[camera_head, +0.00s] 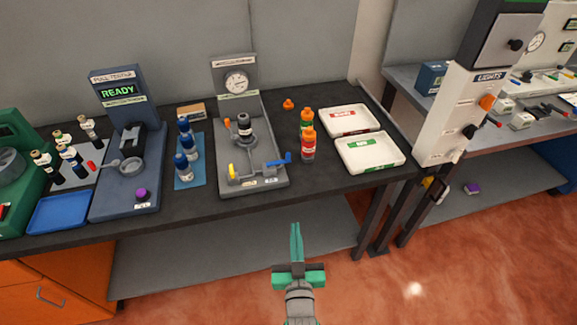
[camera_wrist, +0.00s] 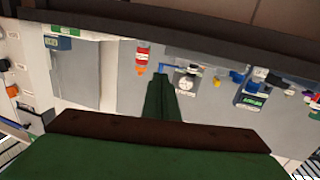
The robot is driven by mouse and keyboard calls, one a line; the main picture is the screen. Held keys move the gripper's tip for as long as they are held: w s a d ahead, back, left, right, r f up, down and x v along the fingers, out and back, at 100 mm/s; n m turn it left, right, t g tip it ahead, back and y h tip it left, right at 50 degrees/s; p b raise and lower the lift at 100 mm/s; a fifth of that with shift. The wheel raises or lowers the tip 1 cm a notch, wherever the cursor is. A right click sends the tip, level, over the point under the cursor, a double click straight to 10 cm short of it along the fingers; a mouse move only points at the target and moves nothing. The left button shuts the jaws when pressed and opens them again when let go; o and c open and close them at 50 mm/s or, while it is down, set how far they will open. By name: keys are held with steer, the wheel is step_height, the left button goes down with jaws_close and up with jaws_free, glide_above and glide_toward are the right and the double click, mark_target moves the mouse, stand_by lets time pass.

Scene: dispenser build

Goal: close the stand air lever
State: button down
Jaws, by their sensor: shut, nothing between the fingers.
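A yellow lever (camera_head: 232,172) stands at the front left. The small labels are too blurred to tell which lever is the air lever. My gripper (camera_head: 296,228) is shut and empty, in front of the bench and apart from the stand. The wrist view shows my green fingers (camera_wrist: 162,82) together, with the blue lever (camera_wrist: 166,68) beyond them.
Two bottles with orange caps (camera_head: 308,148) stand close right of the blue lever. Two white trays (camera_head: 372,168) lie farther right. Blue bottles (camera_head: 184,168) and a pull tester (camera_head: 118,92) are on the left. The bench front edge (camera_head: 330,188) lies between my gripper and the stand.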

steer(key=w+a+r, duration=0.1)
steer(key=w+r, duration=0.3)
steer(key=w, duration=0.3)
steer(key=shift+w+r, duration=0.25)
steer(key=shift+r, duration=0.05)
steer(key=shift+w+a, duration=0.1)
glide_toward(289, 158)
steer(key=w, duration=0.4)
steer(key=shift+w+a, duration=0.2)
steer(key=shift+w, duration=0.2)
steer(key=shift+w+d, duration=0.1)
steer(key=shift+w, duration=0.25)
steer(key=shift+w+a, duration=0.3)
steer(key=shift+w, duration=0.15)
steer(key=shift+d, duration=0.15)
steer(key=shift+w, duration=0.1)
